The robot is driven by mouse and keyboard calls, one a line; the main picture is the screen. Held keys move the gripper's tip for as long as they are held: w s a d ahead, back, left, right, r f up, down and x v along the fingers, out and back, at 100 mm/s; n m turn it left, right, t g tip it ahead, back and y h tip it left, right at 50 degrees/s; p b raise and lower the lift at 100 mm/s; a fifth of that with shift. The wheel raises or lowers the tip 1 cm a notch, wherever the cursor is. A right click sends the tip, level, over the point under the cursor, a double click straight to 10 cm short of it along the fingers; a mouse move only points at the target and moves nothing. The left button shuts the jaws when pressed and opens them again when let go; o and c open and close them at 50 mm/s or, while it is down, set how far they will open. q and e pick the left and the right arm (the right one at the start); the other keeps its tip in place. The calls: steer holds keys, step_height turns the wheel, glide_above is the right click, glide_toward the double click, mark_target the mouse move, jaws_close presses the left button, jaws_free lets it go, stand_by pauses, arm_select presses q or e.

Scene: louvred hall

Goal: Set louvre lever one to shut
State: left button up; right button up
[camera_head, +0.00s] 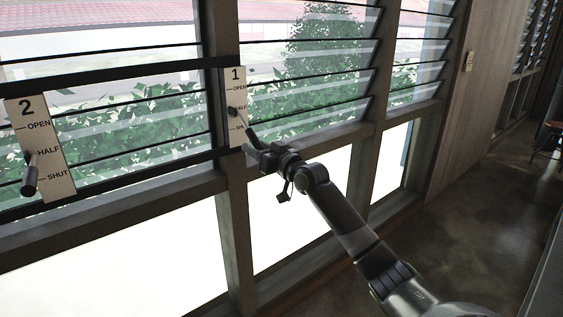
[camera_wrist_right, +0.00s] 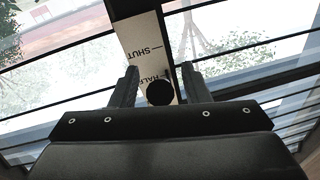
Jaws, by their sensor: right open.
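Plate 1 (camera_head: 236,88) is a white upright plate on the window post, marked OPEN, HALF and SHUT from top to bottom. Its dark lever (camera_head: 232,112) stands near the HALF mark. My right gripper (camera_head: 251,139) is beside the lower part of this plate and partly covers the SHUT label. In the right wrist view the plate (camera_wrist_right: 142,38) appears upside down. The lever's round dark end (camera_wrist_right: 160,92) shows between the two parted fingers of my right gripper (camera_wrist_right: 160,84). I cannot tell whether they touch it. My left gripper is not in view.
Glass louvre slats (camera_head: 130,108) and dark rails lie between the posts. A small wall plate (camera_head: 469,61) is at right.

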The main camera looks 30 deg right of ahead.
steer(key=s+d+f+p, duration=0.1)
steer(key=s+d, duration=0.2)
steer(key=s, duration=1.3)
steer(key=shift+p, duration=0.35)
steer(key=shift+f, duration=0.2)
